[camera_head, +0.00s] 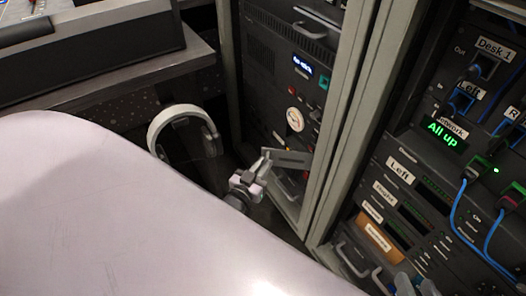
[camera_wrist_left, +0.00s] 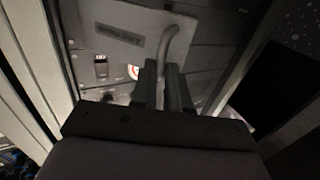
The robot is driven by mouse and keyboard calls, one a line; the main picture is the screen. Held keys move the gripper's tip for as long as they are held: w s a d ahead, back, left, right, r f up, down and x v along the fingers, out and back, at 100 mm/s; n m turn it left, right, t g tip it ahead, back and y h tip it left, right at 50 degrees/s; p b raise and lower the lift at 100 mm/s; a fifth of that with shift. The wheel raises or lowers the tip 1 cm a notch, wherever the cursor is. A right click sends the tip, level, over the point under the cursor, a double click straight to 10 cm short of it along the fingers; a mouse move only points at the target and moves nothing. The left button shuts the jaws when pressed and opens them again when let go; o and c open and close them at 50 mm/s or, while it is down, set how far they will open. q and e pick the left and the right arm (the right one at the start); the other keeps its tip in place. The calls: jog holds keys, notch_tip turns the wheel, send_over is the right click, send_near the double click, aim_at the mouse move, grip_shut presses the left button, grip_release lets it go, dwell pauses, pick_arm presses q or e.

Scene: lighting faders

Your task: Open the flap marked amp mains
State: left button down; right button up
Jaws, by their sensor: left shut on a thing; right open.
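A grey flap (camera_head: 285,158) stands out at an angle from the lower part of the middle rack in the head view. In the left wrist view the flap (camera_wrist_left: 118,32) fills the upper middle; its small label plate is too blurred to read. My left gripper (camera_head: 262,165) is at the flap's left end. In the wrist view my left gripper (camera_wrist_left: 163,75) is shut on the flap's bent bar handle (camera_wrist_left: 181,38). My right gripper (camera_head: 415,285) is partly in view at the bottom right edge of the head view, open and apart from the flap.
An orange labelled panel (camera_head: 378,240) sits low on the right rack, with blue cables (camera_head: 462,215) beside it. A grey rack post (camera_head: 345,130) stands just right of the flap. Headphones (camera_head: 186,128) hang to the left. A red-centred round control (camera_wrist_left: 133,72) shows beside the flap.

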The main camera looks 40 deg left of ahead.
pick_arm(q)
jog(key=shift+s+d+r+h+p, duration=0.15)
jog(key=shift+s+d, duration=0.1)
jog(key=shift+d, duration=0.7)
jog(key=shift+s+d+r+h+p, duration=0.1)
jog(key=shift+s+d+h+p, duration=0.1)
jog(key=shift+d, duration=0.7)
pick_arm(e)
jog(key=shift+s+d+r, duration=0.15)
jog(key=shift+d, duration=0.2)
pick_arm(q)
jog(key=c, duration=1.4)
grip_release()
jog(key=shift+f, duration=0.1)
jog(key=shift+o, duration=1)
jog(key=shift+w+d, duration=0.1)
jog(key=shift+d, duration=0.05)
pick_arm(e)
jog(key=shift+d, duration=0.15)
pick_arm(q)
jog(key=s+p, duration=0.2)
jog(key=s, duration=0.5)
jog(key=shift+s+a+f, duration=0.15)
jog(key=shift+s+a, duration=0.15)
jog(key=shift+a, duration=0.05)
pick_arm(e)
jog(key=shift+s+d+r+n+h, duration=0.1)
jog(key=shift+s+d+n+h, duration=0.25)
jog(key=shift+d+h, duration=0.35)
